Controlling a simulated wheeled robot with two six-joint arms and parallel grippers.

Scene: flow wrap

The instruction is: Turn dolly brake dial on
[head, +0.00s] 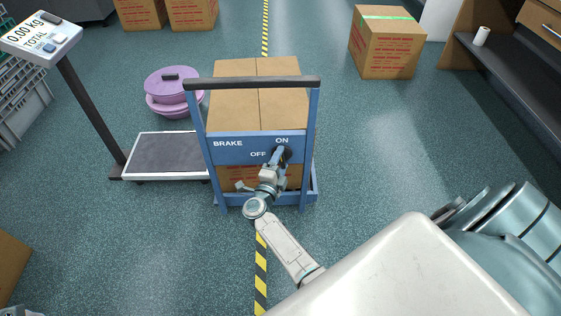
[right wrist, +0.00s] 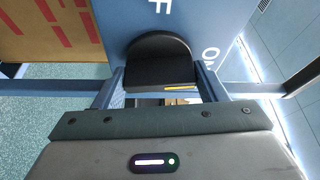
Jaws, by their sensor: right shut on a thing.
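The blue dolly (head: 230,150) stands in the middle of the head view, with BRAKE, OFF and ON lettered on its front panel. The black brake dial (right wrist: 158,58) is large in the right wrist view; in the head view it is mostly hidden behind my gripper. A yellow mark sits toward the right end of the dial's grip bar, on the side of the ON lettering (right wrist: 210,57). My right gripper (head: 279,153) is shut on the dial, one finger on each side of its bar. My left gripper is not in view.
The dolly carries cardboard boxes (head: 235,95) under a dark handle bar (head: 250,83). A floor scale (head: 168,155) stands close at left, with purple lidded tubs (head: 172,83) behind. A carton (head: 384,45) and a workbench (head: 500,60) are at right. Floor right of the dolly is clear.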

